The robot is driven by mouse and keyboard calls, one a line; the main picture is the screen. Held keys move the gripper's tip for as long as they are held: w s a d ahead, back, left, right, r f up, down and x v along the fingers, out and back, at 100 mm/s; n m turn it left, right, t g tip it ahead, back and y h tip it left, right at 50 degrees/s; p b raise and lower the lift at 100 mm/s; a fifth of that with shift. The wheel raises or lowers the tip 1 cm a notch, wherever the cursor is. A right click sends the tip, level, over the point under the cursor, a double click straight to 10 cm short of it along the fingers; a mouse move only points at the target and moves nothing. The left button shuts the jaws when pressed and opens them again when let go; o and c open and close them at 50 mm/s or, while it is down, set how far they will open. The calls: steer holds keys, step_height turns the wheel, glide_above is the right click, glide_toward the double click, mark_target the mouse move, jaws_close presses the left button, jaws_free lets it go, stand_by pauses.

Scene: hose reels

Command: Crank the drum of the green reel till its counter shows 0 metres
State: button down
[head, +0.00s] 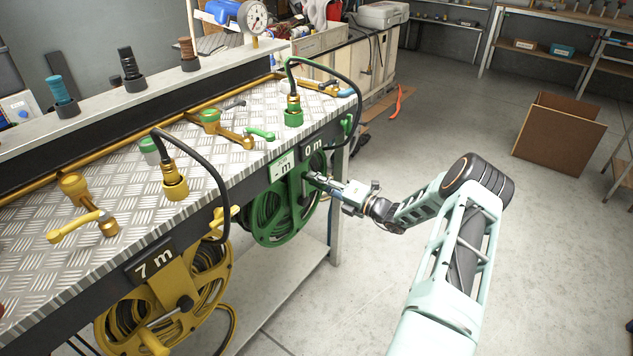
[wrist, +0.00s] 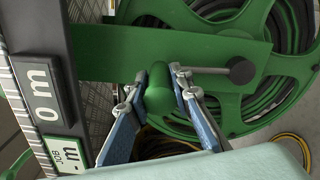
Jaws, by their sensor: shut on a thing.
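The green reel (head: 262,215) hangs under the front edge of the bench. Its black counter (head: 313,147) reads 0 m, and the counter in the wrist view (wrist: 40,90) also reads 0 m. My gripper (head: 312,179) is at the right part of the reel's front. In the wrist view my gripper (wrist: 160,95) has its two fingers on either side of a rounded green handle (wrist: 159,88), shut on it. A black knob (wrist: 241,70) on a rod is to the right of the fingers. Part of the drum is hidden behind the green arm.
A job plate (head: 281,167) beside the counter shows "- m". The yellow reel (head: 200,285) is to the left, its counter (head: 155,262) reading 7 m. Hoses and brass fittings lie on the bench top (head: 100,175). Open floor (head: 450,120) lies to the right.

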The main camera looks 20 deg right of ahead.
steer(key=shift+d, duration=0.15)
steer(key=c, duration=1.7)
jaws_free()
steer(key=shift+c, duration=0.2)
steer(key=v, duration=1.2)
